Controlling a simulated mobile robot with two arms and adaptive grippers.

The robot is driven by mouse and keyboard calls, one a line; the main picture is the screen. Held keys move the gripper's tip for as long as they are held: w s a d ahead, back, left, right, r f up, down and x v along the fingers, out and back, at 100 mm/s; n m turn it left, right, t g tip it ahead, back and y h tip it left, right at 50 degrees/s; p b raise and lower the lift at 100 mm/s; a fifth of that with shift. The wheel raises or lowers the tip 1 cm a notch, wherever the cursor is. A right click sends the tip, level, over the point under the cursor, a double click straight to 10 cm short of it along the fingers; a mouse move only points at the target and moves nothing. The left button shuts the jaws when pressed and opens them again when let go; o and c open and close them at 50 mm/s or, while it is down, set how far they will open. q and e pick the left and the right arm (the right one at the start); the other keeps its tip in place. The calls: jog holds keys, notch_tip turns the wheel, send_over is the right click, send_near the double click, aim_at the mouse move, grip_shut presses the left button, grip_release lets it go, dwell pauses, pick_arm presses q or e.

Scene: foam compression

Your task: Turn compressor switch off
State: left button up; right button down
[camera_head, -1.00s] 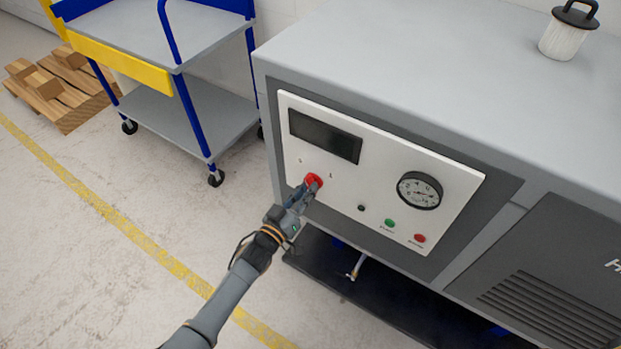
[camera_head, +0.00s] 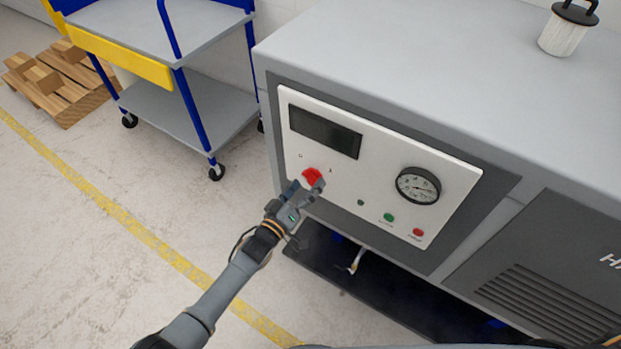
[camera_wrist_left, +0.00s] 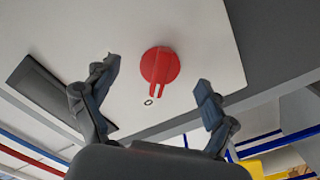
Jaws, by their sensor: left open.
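The compressor switch is a red rotary knob (camera_head: 312,176) on the white control panel (camera_head: 440,215), below the dark display. In the left wrist view the red knob (camera_wrist_left: 160,66) shows whole, its raised handle pointing down toward a small ring-shaped mark on the panel. My left gripper (camera_head: 305,186) is just in front of the knob. In the left wrist view its two fingers (camera_wrist_left: 155,85) are spread wide on either side of the knob and apart from it. It is open and empty. My right gripper is not in view.
The panel also holds a round gauge (camera_head: 418,186), a green button (camera_head: 389,217) and a red button (camera_head: 418,232). A blue and grey cart (camera_head: 180,100) stands left of the grey compressor cabinet (camera_head: 420,70). Wooden pallets (camera_head: 60,90) lie far left.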

pick_arm(q)
jog(key=shift+s, duration=0.1)
jog(key=shift+p+v, duration=0.7)
jog(key=shift+v, duration=0.25)
jog(key=p+v, duration=0.2)
jog(key=v, duration=0.3)
